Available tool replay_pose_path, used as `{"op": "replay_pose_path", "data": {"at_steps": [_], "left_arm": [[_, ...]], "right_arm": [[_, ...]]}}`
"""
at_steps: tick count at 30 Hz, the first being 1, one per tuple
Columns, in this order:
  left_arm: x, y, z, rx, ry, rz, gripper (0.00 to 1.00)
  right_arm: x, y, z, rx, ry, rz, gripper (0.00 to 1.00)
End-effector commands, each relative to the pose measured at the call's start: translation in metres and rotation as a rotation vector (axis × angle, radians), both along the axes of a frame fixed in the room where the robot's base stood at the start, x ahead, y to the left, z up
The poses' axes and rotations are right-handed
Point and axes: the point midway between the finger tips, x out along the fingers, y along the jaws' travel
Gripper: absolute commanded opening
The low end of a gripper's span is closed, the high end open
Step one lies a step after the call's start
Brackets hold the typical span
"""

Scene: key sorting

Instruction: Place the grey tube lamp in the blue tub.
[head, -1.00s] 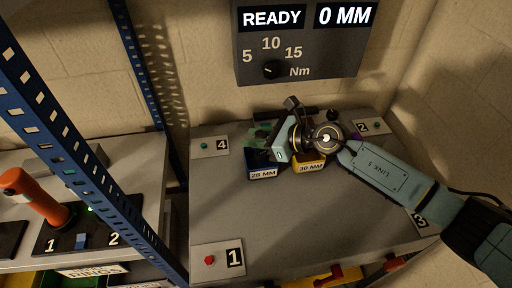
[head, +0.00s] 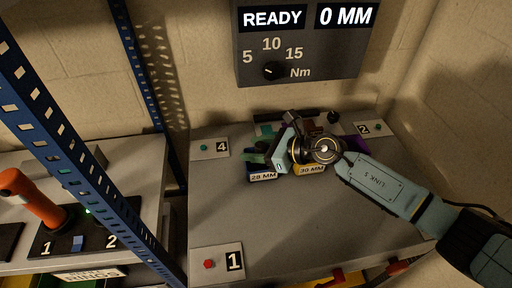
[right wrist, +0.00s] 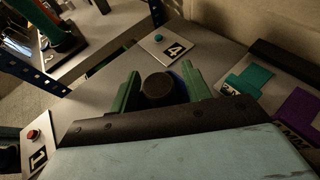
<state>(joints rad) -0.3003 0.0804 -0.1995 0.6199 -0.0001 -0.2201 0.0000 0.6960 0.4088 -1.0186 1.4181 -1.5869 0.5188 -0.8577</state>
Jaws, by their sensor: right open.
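The blue tub (head: 262,176), marked 28 MM, stands at the back of the grey bench, and my right gripper (head: 252,159) is over it. In the right wrist view my right gripper (right wrist: 160,90) has its green fingers spread. A dark cylinder (right wrist: 158,86), seen end-on, stands between them and looks like the grey tube lamp. A blue edge shows just beside and behind it, so it seems to be in or right over the blue tub; its lower part is hidden. I cannot tell whether a finger touches it. My left gripper is not in view.
A yellow tub (head: 310,169), marked 30 MM, stands close right of the blue one, partly under my arm. Teal (right wrist: 250,80) and purple (right wrist: 298,108) things lie behind. A dark bar (right wrist: 285,62) runs along the back. A blue rack post (head: 75,140) stands left.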

Motion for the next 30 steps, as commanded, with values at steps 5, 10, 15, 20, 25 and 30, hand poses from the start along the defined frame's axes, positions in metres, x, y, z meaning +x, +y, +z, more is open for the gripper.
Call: {"op": "replay_pose_path", "data": {"at_steps": [5,10,15,20,25,30], "left_arm": [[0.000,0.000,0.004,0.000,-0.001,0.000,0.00],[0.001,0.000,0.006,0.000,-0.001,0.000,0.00],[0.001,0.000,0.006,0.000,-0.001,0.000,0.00],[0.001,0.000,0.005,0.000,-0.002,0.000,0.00],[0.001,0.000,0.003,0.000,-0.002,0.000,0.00],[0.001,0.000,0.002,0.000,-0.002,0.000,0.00]], "right_arm": [[0.000,0.000,0.004,0.000,0.000,0.000,0.48],[-0.008,-0.021,0.012,-0.001,0.000,-0.002,0.48],[-0.021,-0.053,0.026,-0.004,-0.001,-0.001,0.48],[-0.033,-0.079,0.038,-0.002,-0.001,-0.001,0.48],[-0.040,-0.097,0.046,-0.001,0.000,-0.001,0.48],[-0.043,-0.102,0.050,0.000,0.001,0.000,0.48]]}}
